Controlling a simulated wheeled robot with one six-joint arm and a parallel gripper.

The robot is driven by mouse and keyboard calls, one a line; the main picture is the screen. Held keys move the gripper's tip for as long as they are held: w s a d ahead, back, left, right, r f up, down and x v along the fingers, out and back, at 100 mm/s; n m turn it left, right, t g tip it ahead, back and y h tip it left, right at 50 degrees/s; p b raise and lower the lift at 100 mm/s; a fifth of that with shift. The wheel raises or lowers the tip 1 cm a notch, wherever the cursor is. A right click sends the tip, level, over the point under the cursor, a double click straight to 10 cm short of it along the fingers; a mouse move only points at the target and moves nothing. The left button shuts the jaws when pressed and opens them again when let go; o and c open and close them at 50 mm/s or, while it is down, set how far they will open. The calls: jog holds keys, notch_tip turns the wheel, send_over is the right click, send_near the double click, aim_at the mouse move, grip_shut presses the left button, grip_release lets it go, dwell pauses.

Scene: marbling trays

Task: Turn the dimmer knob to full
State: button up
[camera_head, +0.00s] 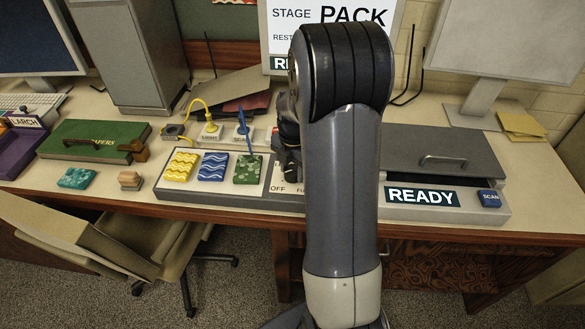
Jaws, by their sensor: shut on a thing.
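The dimmer panel (281,188) lies on the desk at the centre, with the printed word OFF and part of a word starting "FU" showing at its front. My arm covers the right part of this panel. My gripper (288,165) points down over the panel, beside the arm's left edge, and is shut on the dimmer knob. The knob itself is hidden by the gripper and arm, so its angle cannot be told.
Yellow (180,166), blue (213,167) and green (248,170) patterned blocks sit on a white tray left of the gripper. A scanner marked READY (424,197) stands right of my arm. A chair (120,240) stands at the desk's front left.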

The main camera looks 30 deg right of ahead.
jog(key=shift+c, duration=1.1)
